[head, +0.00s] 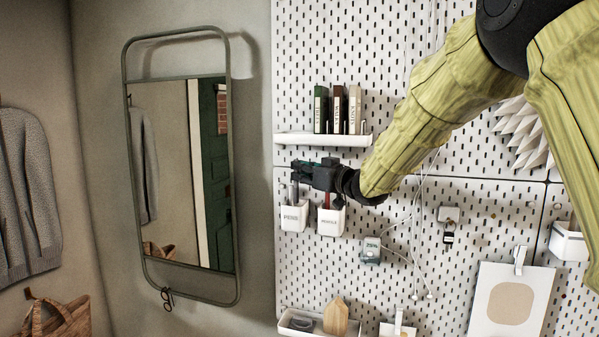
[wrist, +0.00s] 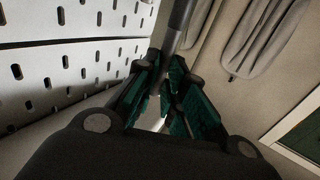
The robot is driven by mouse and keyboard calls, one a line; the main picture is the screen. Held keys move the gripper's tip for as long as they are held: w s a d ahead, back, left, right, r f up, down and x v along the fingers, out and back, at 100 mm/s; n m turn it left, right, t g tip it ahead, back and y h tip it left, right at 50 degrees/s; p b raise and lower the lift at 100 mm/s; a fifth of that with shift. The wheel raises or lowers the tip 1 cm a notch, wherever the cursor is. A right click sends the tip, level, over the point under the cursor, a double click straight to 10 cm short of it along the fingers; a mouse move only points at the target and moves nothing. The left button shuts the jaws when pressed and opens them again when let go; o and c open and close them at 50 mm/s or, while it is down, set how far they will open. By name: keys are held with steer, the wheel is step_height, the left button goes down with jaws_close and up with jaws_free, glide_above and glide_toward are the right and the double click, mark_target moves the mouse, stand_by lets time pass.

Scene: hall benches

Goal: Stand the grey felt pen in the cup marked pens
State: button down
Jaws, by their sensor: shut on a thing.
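The white cup marked pens (head: 293,218) hangs on the pegboard at the left, below my gripper. My gripper (head: 299,172) points left in the head view, its dark green fingers just above that cup. It is shut on the grey felt pen, which shows in the wrist view (wrist: 181,14) as a grey shaft between the fingers. In the head view the pen (head: 293,191) hangs roughly upright below the fingers, its lower end at the cup's mouth. I cannot tell whether its tip is inside the rim.
A second white cup (head: 330,223), its label hard to read, hangs just right of the pens cup with a red item standing in it. A shelf (head: 300,139) with books (head: 337,108) is above my gripper. A mirror (head: 180,170) hangs to the left.

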steer(key=shift+w+d+f+b, duration=0.2)
steer(key=shift+w+f, duration=0.25)
steer(key=shift+f, duration=0.3)
steer(key=shift+w+d+f+b, duration=0.1)
steer(key=shift+w+f+b, duration=0.25)
steer(key=shift+f, duration=0.45)
steer(key=shift+w+d+f+b, duration=0.15)
steer(key=shift+w+f, duration=0.35)
steer(key=shift+f, duration=0.25)
steer(key=c, duration=1.4)
jaws_free()
steer(key=shift+s, duration=0.1)
steer(key=v, duration=1.2)
steer(key=shift+a+f, duration=0.1)
